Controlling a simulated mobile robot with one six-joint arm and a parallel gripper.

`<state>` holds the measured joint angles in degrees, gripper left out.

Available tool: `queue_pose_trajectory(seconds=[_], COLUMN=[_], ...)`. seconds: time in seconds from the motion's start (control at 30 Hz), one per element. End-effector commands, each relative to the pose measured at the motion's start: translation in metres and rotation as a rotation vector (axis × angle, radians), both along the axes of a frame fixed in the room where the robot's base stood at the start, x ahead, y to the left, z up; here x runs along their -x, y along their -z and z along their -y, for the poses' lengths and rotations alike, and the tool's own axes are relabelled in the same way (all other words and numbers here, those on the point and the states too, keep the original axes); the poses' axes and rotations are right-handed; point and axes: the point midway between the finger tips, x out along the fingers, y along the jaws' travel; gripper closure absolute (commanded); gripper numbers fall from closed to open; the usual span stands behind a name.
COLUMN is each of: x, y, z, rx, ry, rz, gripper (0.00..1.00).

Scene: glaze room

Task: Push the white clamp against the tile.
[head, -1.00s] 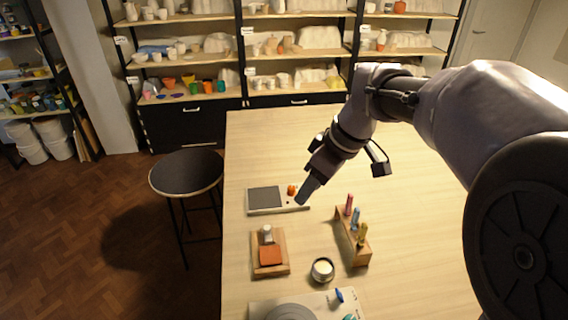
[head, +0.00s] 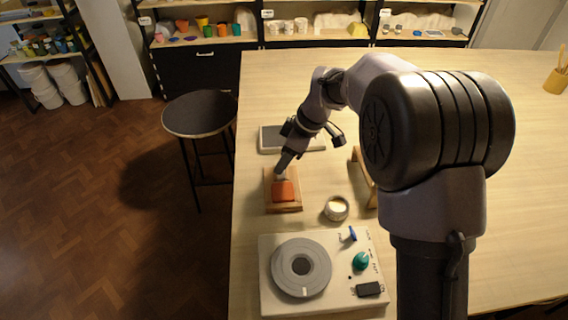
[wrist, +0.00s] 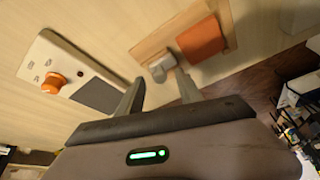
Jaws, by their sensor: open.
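The orange-red tile (head: 284,191) lies on a wooden board (head: 297,207) on the table. It also shows in the wrist view (wrist: 202,40). The white clamp (wrist: 162,63) sits on the same board beside the tile, on the side nearer my fingers. In the head view my gripper partly covers the clamp. In the head view my gripper (head: 281,168) is over the clamp end of the board.
A flat device with an orange knob (wrist: 53,84) lies beside the board. A white cup (head: 337,208) and a wooden rack (head: 362,176) stand to the right. A console with a grey wheel (head: 318,274) is in front. A stool (head: 199,115) stands left of the table.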

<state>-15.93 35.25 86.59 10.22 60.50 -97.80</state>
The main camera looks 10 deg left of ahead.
Motion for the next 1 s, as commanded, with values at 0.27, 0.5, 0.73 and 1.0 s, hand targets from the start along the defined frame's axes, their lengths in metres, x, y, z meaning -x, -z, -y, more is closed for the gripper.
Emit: queue_pose_trajectory(seconds=[0.27,0.5,0.73,1.0], x=[-0.0001,-0.0001,-0.0001,-0.0001], y=[0.0034,0.0032,0.0032,0.0032], z=[-0.0017,-0.0017,-0.0015,-0.0015], rx=[0.0,0.0,0.0,0.0], ry=[0.0,0.001,0.001,0.001], rz=[0.0,0.0,0.0,0.0], gripper=[0.57,0.98,1.0,1.0])
